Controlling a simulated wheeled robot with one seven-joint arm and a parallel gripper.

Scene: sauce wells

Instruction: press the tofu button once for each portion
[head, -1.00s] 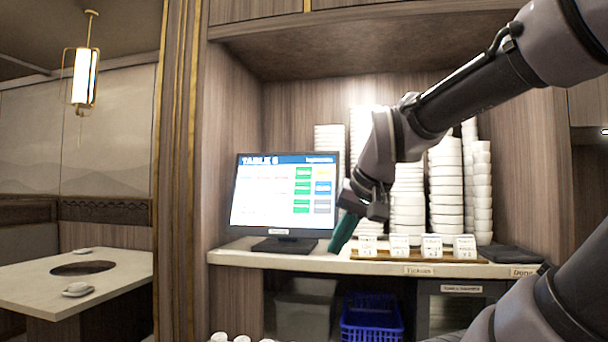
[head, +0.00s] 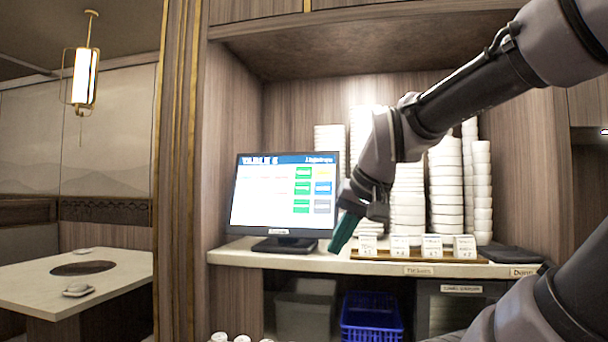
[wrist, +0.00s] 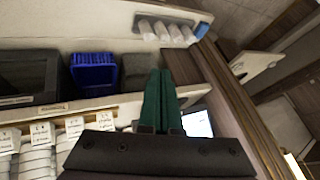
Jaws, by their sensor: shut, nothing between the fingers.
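A monitor (head: 262,212) stands on the counter, its screen headed by a blue bar. On its right side are green buttons (head: 302,189), a blue button (head: 322,188) and a grey one; their labels are too small to read, so I cannot tell which is tofu. My gripper (head: 338,242) is shut and empty, its green fingers pointing down, just right of the screen's lower right corner and seemingly apart from it. In the wrist view the green fingers (wrist: 161,100) are together, with part of the screen (wrist: 197,122) to their right.
Small white ticket cards (head: 400,246) stand on a wooden tray to the right, before stacks of white bowls (head: 446,190). A dark pad (head: 508,254) lies at the counter's right. A blue basket (head: 371,318) sits below. A table (head: 110,266) is at left.

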